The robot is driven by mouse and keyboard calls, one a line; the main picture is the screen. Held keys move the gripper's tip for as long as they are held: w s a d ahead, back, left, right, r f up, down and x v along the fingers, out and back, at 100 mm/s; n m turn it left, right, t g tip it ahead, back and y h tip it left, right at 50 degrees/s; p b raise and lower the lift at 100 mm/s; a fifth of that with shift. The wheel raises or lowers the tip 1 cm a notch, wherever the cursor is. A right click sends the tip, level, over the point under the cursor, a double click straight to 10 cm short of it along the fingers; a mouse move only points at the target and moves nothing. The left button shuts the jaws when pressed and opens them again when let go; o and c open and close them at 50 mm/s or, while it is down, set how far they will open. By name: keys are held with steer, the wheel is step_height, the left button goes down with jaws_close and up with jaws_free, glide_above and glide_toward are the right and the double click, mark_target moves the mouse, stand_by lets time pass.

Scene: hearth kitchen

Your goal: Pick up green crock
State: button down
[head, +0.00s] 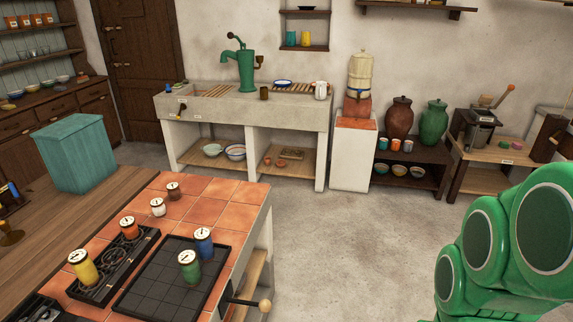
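A large green lidded jar (433,122), with a rounded body, stands upright on a dark low shelf at the back right, right of a similar brown jar (398,117). A small green pot (188,265) with a pale marked top stands on the dark gridded plate (165,280) on the tiled counter at the front left. I cannot tell from the picture which of these two is called the green crock. Part of my green arm fills the lower right corner. My gripper is out of view.
Blue (203,242), yellow (83,266), orange (129,228), white (157,206) and brown (173,191) pots stand near the small green one. A handle (250,304) sticks out from the counter. The grey floor (330,235) is clear between counter and back shelves.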

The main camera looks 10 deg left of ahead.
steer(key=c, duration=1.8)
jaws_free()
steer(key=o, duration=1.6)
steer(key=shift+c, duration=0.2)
